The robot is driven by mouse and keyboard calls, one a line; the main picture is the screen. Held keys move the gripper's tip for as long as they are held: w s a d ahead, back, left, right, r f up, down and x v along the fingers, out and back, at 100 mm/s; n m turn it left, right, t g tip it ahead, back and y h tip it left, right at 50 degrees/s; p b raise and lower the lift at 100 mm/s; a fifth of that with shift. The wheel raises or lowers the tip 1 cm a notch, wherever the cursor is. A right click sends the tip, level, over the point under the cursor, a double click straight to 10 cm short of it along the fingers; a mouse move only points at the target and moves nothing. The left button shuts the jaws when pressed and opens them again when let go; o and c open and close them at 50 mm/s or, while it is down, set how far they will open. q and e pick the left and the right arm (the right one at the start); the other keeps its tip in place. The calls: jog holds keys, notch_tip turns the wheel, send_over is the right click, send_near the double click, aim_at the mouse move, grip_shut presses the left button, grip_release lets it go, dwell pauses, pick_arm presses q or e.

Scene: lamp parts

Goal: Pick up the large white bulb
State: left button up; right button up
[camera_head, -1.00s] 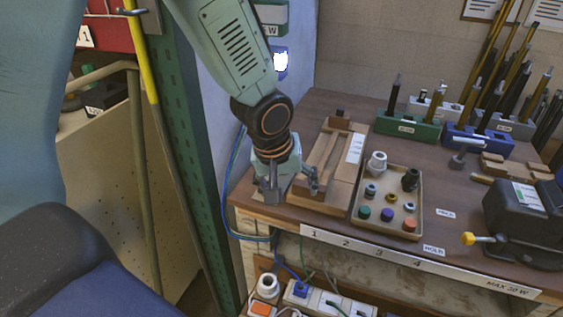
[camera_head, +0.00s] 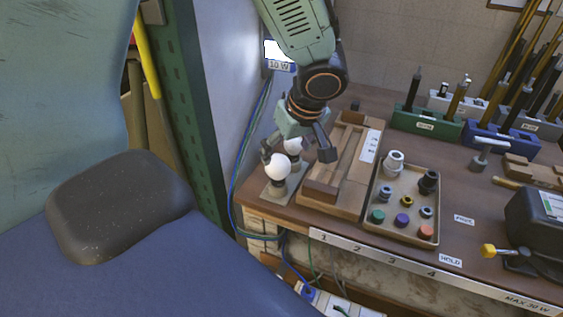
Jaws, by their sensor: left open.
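A large round white bulb (camera_head: 278,167) stands upright on a grey holder (camera_head: 272,198) at the bench's left front corner. A second white bulb (camera_head: 293,146) stands just behind it, partly hidden by my gripper. My left gripper (camera_head: 297,152) is open, with its fingers pointing down, above and behind the large bulb. One finger is at the bulbs' left and the other at their right, near the wooden fixture. I see nothing held, and I cannot tell whether a finger touches a bulb. My right gripper is out of view.
A wooden fixture (camera_head: 321,190) stands close to the bulbs' right. Beyond it is a tan tray (camera_head: 373,229) with sockets and coloured caps. A wall (camera_head: 236,110) with hanging cables (camera_head: 244,160) rises to the left. A green rod rack (camera_head: 425,125) stands at the back.

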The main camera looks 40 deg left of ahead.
aim_at(279, 168)
pick_arm(q)
jog(key=shift+s+a+f, duration=0.1)
jog(key=shift+a+f, duration=0.2)
jog(key=shift+f, duration=0.2)
jog(key=shift+a+f, duration=0.25)
jog(key=shift+f, duration=0.2)
jog(key=shift+a+f+b, duration=0.1)
jog(key=shift+f+b, duration=0.25)
jog(key=shift+f, duration=0.2)
jog(key=x, duration=0.4)
jog(key=shift+s+a+f+b, duration=0.1)
jog(key=shift+s+f+b, duration=0.05)
jog(key=shift+b, duration=0.2)
jog(key=shift+a+f, duration=0.1)
jog(key=shift+f, duration=0.15)
jog(key=shift+r, duration=0.1)
jog(key=shift+c, duration=0.2)
jog(key=shift+c, duration=0.7)
jog(key=c, duration=0.9)
